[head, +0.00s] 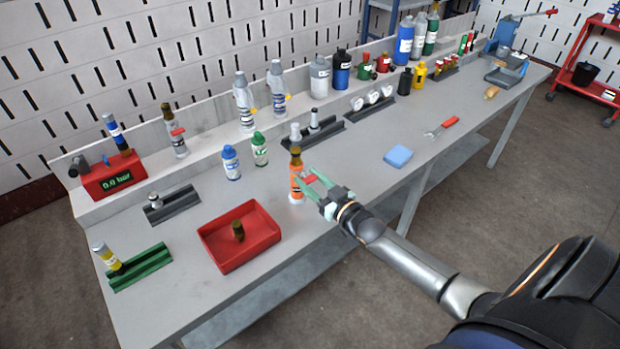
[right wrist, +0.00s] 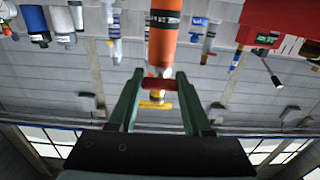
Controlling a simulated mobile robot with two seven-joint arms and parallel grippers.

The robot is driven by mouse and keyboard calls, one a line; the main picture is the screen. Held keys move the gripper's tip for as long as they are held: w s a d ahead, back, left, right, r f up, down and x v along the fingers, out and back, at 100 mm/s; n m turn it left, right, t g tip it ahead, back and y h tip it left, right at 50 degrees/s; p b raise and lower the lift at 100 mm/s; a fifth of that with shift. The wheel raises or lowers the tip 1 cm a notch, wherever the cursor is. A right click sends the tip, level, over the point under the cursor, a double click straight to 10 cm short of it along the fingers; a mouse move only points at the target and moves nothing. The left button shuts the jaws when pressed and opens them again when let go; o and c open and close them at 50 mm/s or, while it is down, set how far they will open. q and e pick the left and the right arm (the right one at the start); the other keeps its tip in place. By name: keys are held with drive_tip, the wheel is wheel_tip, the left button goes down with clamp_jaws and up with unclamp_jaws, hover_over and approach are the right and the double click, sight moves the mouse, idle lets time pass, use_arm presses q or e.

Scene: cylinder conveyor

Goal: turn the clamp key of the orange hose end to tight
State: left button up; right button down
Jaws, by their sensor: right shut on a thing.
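The orange hose end (head: 296,183) stands upright near the front edge of the bench, on a white foot, with a brown top. It also shows in the right wrist view (right wrist: 162,45), where the picture is upside down. Its red clamp key (head: 309,180) sticks out toward my right gripper (head: 304,181). In the right wrist view the red key (right wrist: 160,84) lies crosswise between the green fingertips (right wrist: 158,80), which are shut on it. The key's exact angle is hard to tell. My left gripper is not in view.
A red tray (head: 218,258) with a brown piece stands left of the hose end. Blue and green bottles (head: 260,149) stand behind it. A blue sponge (head: 398,156) and a red-handled wrench (head: 441,127) lie to the right.

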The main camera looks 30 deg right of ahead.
idle(0.4)
drive_tip(key=shift+c, duration=1.6)
unclamp_jaws()
drive_tip(key=shift+s, duration=0.1)
drive_tip(key=s+d, duration=0.1)
drive_tip(key=s, duration=1.1)
drive_tip(key=shift+s, duration=0.15)
drive_tip(key=s+a+f+g, duration=0.4)
drive_tip(key=s+a+f, duration=0.2)
drive_tip(key=a, duration=0.3)
drive_tip(key=s+a+f+n+g+p, duration=0.1)
drive_tip(key=s+a+f+g, duration=0.4)
drive_tip(key=a, duration=0.5)
drive_tip(key=s+f, duration=0.2)
drive_tip(key=s, duration=0.1)
drive_tip(key=shift+f+y, duration=0.3)
drive_tip(key=shift+y, duration=0.1)
